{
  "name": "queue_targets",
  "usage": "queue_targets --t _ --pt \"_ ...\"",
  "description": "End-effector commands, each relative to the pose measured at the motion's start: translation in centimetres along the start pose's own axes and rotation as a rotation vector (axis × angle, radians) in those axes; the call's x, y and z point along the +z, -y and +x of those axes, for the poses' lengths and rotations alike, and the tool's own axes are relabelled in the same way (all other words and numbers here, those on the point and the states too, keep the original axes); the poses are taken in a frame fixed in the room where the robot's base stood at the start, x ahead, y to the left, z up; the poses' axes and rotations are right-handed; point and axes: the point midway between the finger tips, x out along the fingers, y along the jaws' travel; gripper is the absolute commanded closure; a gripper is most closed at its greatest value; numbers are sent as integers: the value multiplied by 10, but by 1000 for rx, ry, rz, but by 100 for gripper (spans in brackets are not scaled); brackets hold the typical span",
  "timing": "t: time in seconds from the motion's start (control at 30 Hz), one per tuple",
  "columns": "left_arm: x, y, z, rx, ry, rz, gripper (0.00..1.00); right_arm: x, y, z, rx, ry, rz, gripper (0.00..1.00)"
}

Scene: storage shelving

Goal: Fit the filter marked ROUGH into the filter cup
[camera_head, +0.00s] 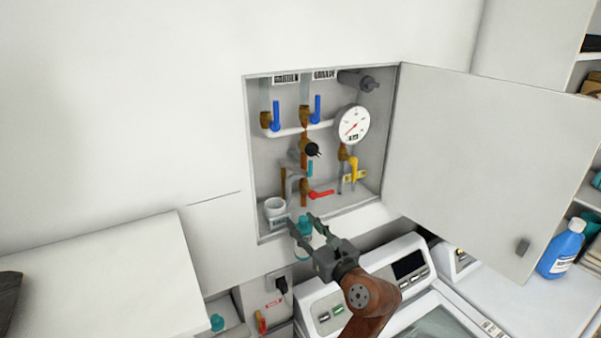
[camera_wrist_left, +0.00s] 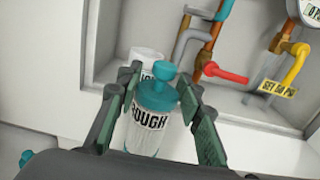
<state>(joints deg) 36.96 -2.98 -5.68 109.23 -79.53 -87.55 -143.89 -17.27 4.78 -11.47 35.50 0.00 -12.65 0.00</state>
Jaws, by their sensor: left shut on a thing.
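The filter marked ROUGH (camera_wrist_left: 152,122) is a clear-white cylinder with a teal knobbed cap. It stands roughly upright between the fingers of my left gripper (camera_wrist_left: 161,82), which is shut on it. In the head view the filter (camera_head: 304,226) and my left gripper (camera_head: 305,235) are at the lower front edge of the open wall cabinet. A white round cup (camera_head: 275,208) with a label sits in the cabinet's lower left corner. It shows partly behind the filter in the left wrist view (camera_wrist_left: 147,57). My right gripper is not in view.
The cabinet holds pipes, blue-handled valves (camera_head: 276,114), a red lever (camera_head: 321,194), a yellow lever (camera_head: 353,168) and a gauge (camera_head: 352,124). Its door (camera_head: 480,160) stands open at right. A white machine (camera_head: 350,290) is below. A teal-capped item (camera_head: 217,322) is lower left.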

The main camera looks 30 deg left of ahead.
Motion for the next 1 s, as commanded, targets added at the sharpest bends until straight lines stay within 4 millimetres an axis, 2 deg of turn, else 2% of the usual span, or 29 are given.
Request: queue_targets --t 0.03,0.1,0.2,0.3,0.5,1.0 --pt "36 -3 -2 53 3 -4 100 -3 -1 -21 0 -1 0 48" --pt "63 -9 -6 123 3 -3 100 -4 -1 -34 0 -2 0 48" --pt "92 -16 -14 202 2 -3 100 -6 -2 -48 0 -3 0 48" --pt "112 -20 -22 256 2 -2 100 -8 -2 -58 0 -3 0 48" --pt "126 -24 -29 299 1 0 100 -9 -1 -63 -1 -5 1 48" --pt "124 -24 -31 298 -3 -1 100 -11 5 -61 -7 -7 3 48"
